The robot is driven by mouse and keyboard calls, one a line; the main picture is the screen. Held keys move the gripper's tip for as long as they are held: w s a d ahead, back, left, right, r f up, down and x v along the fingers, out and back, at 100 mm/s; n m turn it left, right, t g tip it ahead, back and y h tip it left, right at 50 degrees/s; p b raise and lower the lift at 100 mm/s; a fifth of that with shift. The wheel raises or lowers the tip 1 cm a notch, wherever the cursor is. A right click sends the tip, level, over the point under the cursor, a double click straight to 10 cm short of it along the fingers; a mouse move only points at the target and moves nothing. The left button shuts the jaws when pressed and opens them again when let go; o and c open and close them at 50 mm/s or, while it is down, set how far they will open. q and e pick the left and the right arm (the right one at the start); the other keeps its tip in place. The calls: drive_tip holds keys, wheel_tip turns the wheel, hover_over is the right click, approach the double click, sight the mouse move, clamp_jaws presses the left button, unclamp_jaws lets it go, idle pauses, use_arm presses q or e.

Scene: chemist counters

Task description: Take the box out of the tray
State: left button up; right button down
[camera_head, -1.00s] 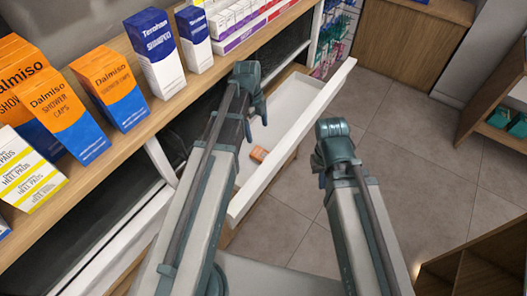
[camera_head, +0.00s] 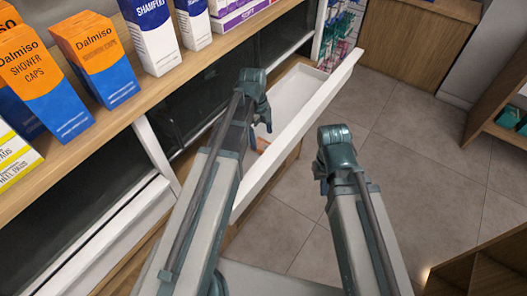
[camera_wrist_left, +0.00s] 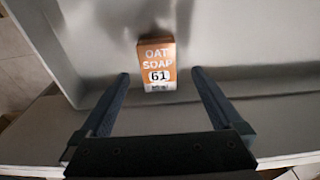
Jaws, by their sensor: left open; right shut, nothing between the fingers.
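A small orange box (camera_wrist_left: 157,64) labelled "OAT SOAP 61" lies inside the white tray (camera_wrist_left: 90,30), a drawer-like tray pulled out below the shelf. In the head view the box (camera_head: 262,145) is mostly hidden behind my left gripper, and the tray (camera_head: 318,110) runs diagonally. My left gripper (camera_head: 262,122) is over the tray. In the left wrist view its two fingers (camera_wrist_left: 160,76) are spread wide, with the box between and just beyond their tips, and nothing is held. My right gripper (camera_head: 325,178) is shut and empty, outside the tray to the right.
A wooden shelf (camera_head: 140,100) above the tray on the left carries orange-and-blue Dalmiso boxes (camera_head: 95,60) and white-and-blue shampoo boxes (camera_head: 150,35). The tiled floor (camera_head: 420,160) to the right is clear. An open wooden cabinet (camera_head: 485,265) stands at lower right.

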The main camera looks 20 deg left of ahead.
sight(264, 146)
use_arm(q)
drive_tip(key=shift+s+d+f+b, duration=0.1)
drive_tip(key=shift+d+f+b, duration=0.05)
drive_tip(key=shift+f+b, duration=0.7)
drive_tip(key=shift+s+d+f+b, duration=0.15)
drive_tip(key=shift+d+f+b, duration=0.05)
drive_tip(key=shift+f+b, duration=0.7)
drive_tip(key=shift+s+d+f+b, duration=0.1)
drive_tip(key=shift+d+f+b, duration=0.05)
drive_tip(key=shift+f+b, duration=0.7)
drive_tip(key=shift+r, duration=0.1)
drive_tip(key=c, duration=1.5)
